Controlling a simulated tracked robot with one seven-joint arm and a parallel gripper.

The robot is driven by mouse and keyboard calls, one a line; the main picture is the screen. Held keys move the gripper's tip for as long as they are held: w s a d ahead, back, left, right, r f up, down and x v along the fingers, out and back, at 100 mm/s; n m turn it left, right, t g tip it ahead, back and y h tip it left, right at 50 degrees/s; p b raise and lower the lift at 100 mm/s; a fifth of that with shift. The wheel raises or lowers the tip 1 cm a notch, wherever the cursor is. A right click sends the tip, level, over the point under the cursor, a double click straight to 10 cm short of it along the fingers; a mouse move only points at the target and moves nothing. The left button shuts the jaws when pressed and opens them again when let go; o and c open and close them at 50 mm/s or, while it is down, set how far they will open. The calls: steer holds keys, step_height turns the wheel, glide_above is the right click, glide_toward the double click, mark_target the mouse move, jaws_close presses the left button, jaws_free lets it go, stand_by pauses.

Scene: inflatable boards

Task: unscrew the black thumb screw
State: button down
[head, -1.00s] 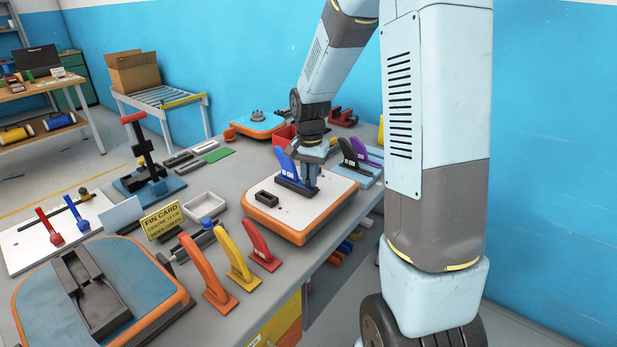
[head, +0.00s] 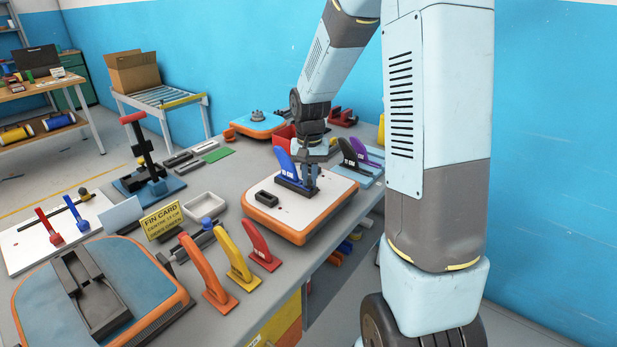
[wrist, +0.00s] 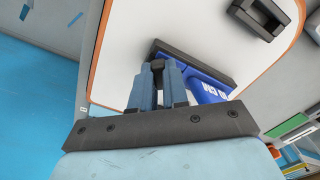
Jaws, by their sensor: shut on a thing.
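The black thumb screw (wrist: 158,66) shows as a small dark head between my gripper's fingertips in the wrist view. My gripper (wrist: 159,76) is shut on it; in the head view my gripper (head: 310,178) points down beside the blue fin. The blue fin (head: 285,164) stands upright in a dark fin box on a white board with an orange edge (head: 330,207). The fin also shows in the wrist view (wrist: 208,90), right of the fingers. The screw is hidden by the fingers in the head view.
A second dark box (head: 267,198) sits on the same board, left of the fin. Orange, yellow and red fins (head: 262,247) stand in front. Black and purple fins (head: 350,154) stand close behind on the right. A white tray (head: 205,205) lies to the left.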

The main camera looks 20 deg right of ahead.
steer(key=shift+s+n, duration=0.1)
steer(key=shift+n, duration=1.2)
steer(key=shift+d+n, duration=0.1)
steer(key=shift+n, duration=1.7)
steer(key=n, duration=0.2)
steer(key=shift+n, duration=0.4)
steer(key=shift+f+n, duration=0.1)
steer(key=shift+n, duration=0.2)
steer(key=shift+n, duration=1.7)
